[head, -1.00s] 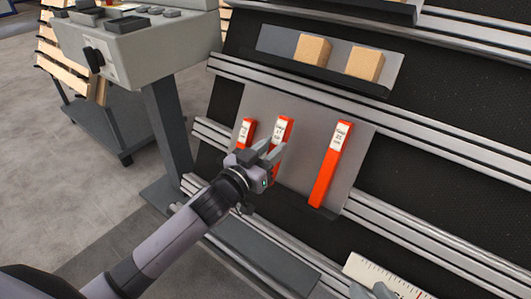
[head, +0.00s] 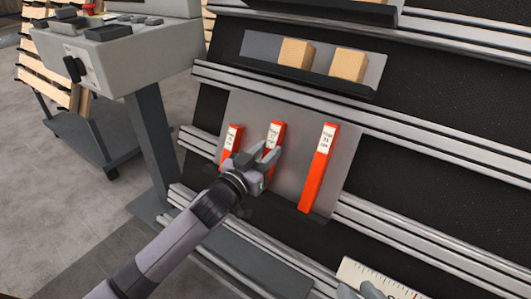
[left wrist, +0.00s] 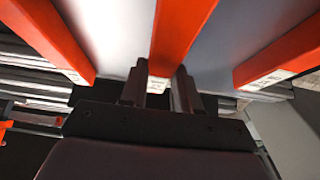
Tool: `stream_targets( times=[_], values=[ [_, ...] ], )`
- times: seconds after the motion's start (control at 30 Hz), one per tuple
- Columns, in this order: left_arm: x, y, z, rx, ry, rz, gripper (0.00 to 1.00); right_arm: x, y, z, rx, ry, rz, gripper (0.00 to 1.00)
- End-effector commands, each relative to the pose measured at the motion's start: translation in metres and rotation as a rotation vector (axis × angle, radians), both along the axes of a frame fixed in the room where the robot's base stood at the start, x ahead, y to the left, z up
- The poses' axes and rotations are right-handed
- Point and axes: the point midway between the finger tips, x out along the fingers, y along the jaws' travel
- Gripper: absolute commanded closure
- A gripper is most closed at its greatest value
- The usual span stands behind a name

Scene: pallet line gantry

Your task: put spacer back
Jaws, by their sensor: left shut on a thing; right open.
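Three orange spacers with white labels are at the grey sloping panel (head: 300,140): a left one (head: 230,140), a middle one (head: 275,132) and a right one (head: 319,168). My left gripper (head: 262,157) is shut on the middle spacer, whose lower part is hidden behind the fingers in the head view. In the left wrist view the middle spacer (left wrist: 180,32) runs between the fingers (left wrist: 160,90), with one spacer on each side. I cannot tell whether it touches the panel.
A shelf tray (head: 264,44) with two wooden blocks (head: 295,53) is above the panel. Metal rails (head: 400,235) cross the dark sloping rack. A grey control console (head: 125,60) stands at left.

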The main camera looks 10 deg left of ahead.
Motion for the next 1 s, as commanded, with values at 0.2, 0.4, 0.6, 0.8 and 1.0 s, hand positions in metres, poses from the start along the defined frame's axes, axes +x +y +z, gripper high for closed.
stream_targets(
  times=[0.2, 0.4, 0.6, 0.8, 1.0],
  values=[
    [0.002, -0.0006, -0.0001, -0.001, -0.002, 0.0, 1.0, -0.0006, -0.0011, -0.0014, -0.002, 0.004, -0.003, 0.57],
    [0.0046, -0.0015, -0.0017, -0.001, -0.002, 0.0, 1.0, -0.0014, -0.0016, -0.0027, -0.003, 0.006, -0.003, 0.57],
    [0.0057, -0.002, -0.0023, -0.002, -0.002, 0.0, 1.0, -0.0014, -0.0017, -0.0029, -0.003, 0.006, -0.003, 0.57],
    [0.0057, -0.0019, -0.0023, -0.001, -0.002, 0.0, 1.0, -0.0013, -0.0017, -0.0031, -0.004, 0.007, -0.004, 0.57],
    [0.0051, -0.0017, -0.0034, -0.002, -0.002, 0.0, 1.0, -0.0015, -0.0016, -0.0028, -0.003, 0.007, -0.003, 0.57]
  ],
)
